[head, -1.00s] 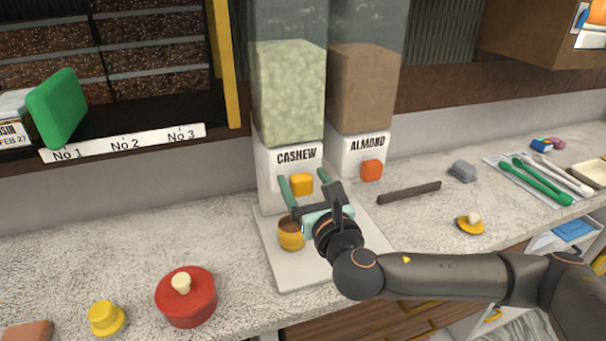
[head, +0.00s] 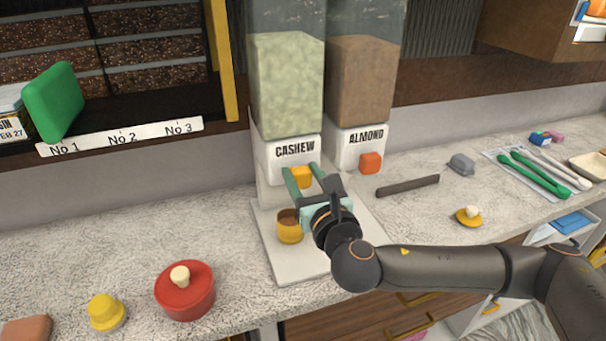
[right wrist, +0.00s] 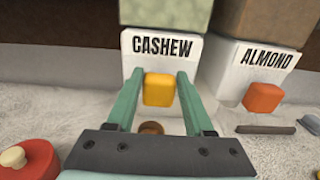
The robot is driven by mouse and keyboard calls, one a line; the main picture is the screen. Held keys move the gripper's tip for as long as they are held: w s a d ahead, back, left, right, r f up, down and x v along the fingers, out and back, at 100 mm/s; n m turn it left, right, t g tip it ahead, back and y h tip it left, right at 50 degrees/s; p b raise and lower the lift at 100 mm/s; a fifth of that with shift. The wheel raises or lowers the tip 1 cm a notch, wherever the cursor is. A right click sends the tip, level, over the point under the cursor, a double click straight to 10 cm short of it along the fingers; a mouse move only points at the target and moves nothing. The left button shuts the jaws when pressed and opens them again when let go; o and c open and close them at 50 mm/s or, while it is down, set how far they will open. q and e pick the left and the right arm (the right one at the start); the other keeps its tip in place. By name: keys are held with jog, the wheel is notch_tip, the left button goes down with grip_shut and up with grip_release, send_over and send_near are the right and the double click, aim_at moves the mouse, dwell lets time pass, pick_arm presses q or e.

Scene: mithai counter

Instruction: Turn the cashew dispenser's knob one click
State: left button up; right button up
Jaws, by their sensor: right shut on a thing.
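The cashew dispenser (head: 291,150) stands on the counter with a white front labelled CASHEW. Its yellow-orange knob (head: 302,177) sits below the label; it also shows in the right wrist view (right wrist: 159,90). My right gripper (head: 302,172) has its two green fingers on either side of the knob and is shut on it. In the right wrist view the fingers (right wrist: 160,78) flank the knob, which looks square to the label. A small yellow cup with a brown inside (head: 289,231) stands under the dispenser, partly behind my gripper. My left gripper is not in view.
The almond dispenser (head: 359,145) with an orange knob (head: 370,163) stands close on the right. A dark bar (head: 408,186) lies right of it. A red lidded pot (head: 186,295) and a yellow lidded piece (head: 106,312) are front left. The counter between is clear.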

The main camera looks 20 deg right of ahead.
grip_shut()
jog(key=m, duration=0.3)
jog(key=shift+d+f+m, duration=0.1)
jog(key=shift+d+m, duration=0.2)
jog(key=shift+m, duration=0.1)
jog(key=m, duration=0.5)
jog(key=shift+d+f+m, duration=0.2)
jog(key=shift+d+m, duration=0.1)
jog(key=shift+d, duration=0.1)
jog(key=m, duration=0.4)
jog(key=shift+d+f, duration=0.15)
jog(key=shift+f, duration=0.2)
jog(key=shift+d+f+m, duration=0.1)
jog(key=shift+f+m, duration=0.05)
jog(key=shift+m, duration=0.95)
jog(key=shift+f+m, duration=0.1)
jog(key=shift+m, duration=1)
